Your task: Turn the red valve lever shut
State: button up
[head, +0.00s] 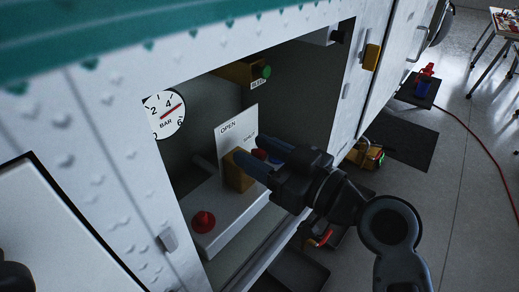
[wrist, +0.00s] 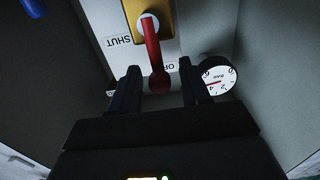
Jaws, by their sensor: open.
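The red valve lever (wrist: 152,50) is in the middle of the wrist view, running from its pivot on a brass valve body (wrist: 160,12) down to a round red knob. The knob end lies by the partly hidden OPEN label; the SHUT label (wrist: 119,41) is to the left. My gripper (wrist: 156,75) is open, one finger on each side of the knob, with visible gaps. In the head view my gripper (head: 259,153) reaches into the bay in front of the label plate (head: 236,130); only a bit of red shows between the fingers, and the lever is mostly hidden.
A pressure gauge (head: 164,115) is on the left; it also shows in the wrist view (wrist: 217,75). A red knob (head: 204,221) sits on the grey box below. A green button (head: 265,72) is above. The bay's side walls and front edge surround my arm.

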grip_shut()
dwell(0.5)
